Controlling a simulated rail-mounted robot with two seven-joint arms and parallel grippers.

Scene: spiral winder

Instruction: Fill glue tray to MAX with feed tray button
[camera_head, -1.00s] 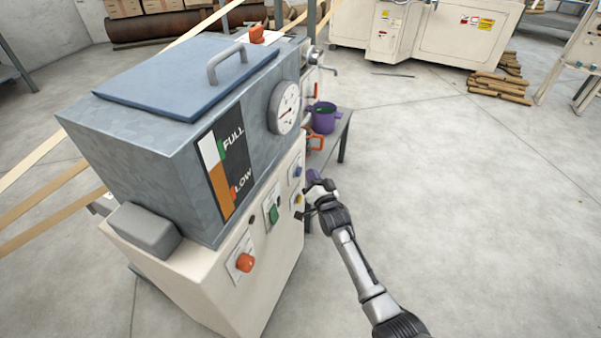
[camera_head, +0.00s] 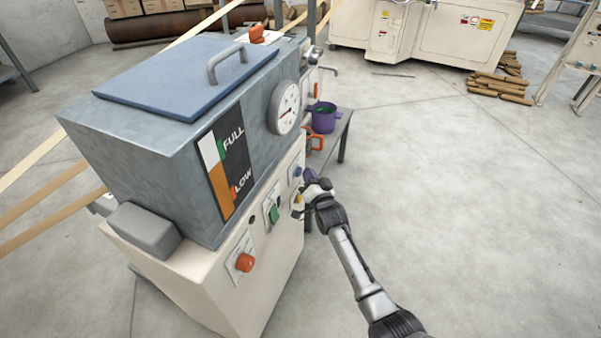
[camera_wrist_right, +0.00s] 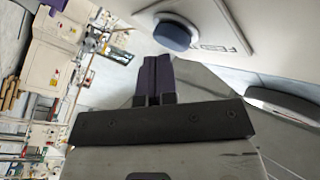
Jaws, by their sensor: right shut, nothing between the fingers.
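The glue machine's front panel (camera_head: 287,238) faces right in the head view. It carries a blue button (camera_head: 297,171), which also shows close up in the wrist view (camera_wrist_right: 172,35). My right gripper (camera_head: 307,180) is at the panel beside this button. In the wrist view its purple fingers (camera_wrist_right: 155,72) are shut and empty. Their tips lie just below the button in the picture; I cannot tell whether they touch it. A yellow button (camera_head: 298,199) shows partly beside the gripper. The button labels are unreadable. I cannot make out the glue tray or a MAX mark. My left gripper is not in view.
The panel also has a green switch (camera_head: 274,214) and an orange knob (camera_head: 245,262). The grey tank above has a FULL/LOW gauge (camera_head: 222,165) and a dial (camera_head: 285,107). A purple pot (camera_head: 323,117) stands on a table behind.

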